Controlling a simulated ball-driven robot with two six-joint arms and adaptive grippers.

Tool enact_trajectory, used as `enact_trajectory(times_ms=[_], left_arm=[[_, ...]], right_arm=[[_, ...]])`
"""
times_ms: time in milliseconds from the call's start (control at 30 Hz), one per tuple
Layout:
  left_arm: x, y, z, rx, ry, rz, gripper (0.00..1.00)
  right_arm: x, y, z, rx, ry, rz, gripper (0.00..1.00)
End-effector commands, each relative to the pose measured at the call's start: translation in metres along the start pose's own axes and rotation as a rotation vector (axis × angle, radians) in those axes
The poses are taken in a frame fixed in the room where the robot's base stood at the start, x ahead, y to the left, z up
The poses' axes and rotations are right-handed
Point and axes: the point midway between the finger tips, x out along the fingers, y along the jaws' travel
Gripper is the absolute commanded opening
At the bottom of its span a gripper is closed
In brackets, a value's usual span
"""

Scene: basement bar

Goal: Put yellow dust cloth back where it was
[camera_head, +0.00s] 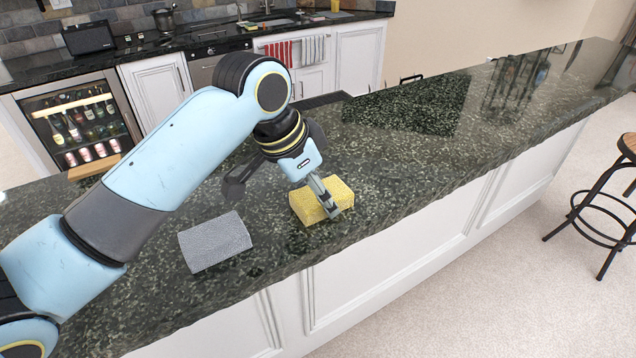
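The yellow dust cloth (341,190) is a folded, block-shaped piece on the dark green speckled counter (400,195), near its front edge. My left gripper (322,197) reaches down over it from the left. One grey finger overlaps the cloth's top and near side. A dark part of the gripper spreads out to the left of the cloth. The far side of the grip is hidden, so I cannot tell whether it is closed on the cloth. The cloth appears to rest on the counter. My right gripper is not in view.
A folded grey cloth (215,242) lies on the counter to the left of the yellow one. The counter to the right is clear. A bar stool (600,205) stands at the right. Behind are a bottle fridge (82,125) and a back counter with a yellow item (331,14).

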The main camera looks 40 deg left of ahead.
Motion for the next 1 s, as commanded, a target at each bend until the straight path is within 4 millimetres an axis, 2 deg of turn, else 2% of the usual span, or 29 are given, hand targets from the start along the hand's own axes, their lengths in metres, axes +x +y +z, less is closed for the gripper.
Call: enact_trajectory(times_ms=[133, 167, 300, 400, 667, 767, 1000], left_arm=[[0.002, 0.000, 0.003, -0.001, -0.008, 0.000, 0.32], [0.002, 0.000, 0.003, -0.002, -0.009, 0.000, 0.61], [0.002, -0.001, 0.003, -0.001, -0.008, 0.000, 0.80], [0.002, -0.001, 0.002, -0.001, -0.007, 0.000, 0.81], [-0.003, -0.001, 0.002, -0.001, -0.005, -0.002, 0.81], [-0.016, -0.002, 0.001, 0.002, -0.003, -0.004, 0.81], [-0.070, -0.002, 0.001, 0.005, -0.002, -0.006, 0.81]], right_arm=[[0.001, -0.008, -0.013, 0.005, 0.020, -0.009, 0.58], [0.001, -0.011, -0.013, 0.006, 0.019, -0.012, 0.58], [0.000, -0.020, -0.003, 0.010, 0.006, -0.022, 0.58], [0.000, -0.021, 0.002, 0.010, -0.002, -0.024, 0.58], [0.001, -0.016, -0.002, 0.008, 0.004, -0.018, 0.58], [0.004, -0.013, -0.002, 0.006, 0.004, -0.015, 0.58], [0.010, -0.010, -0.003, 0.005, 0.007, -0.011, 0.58]])
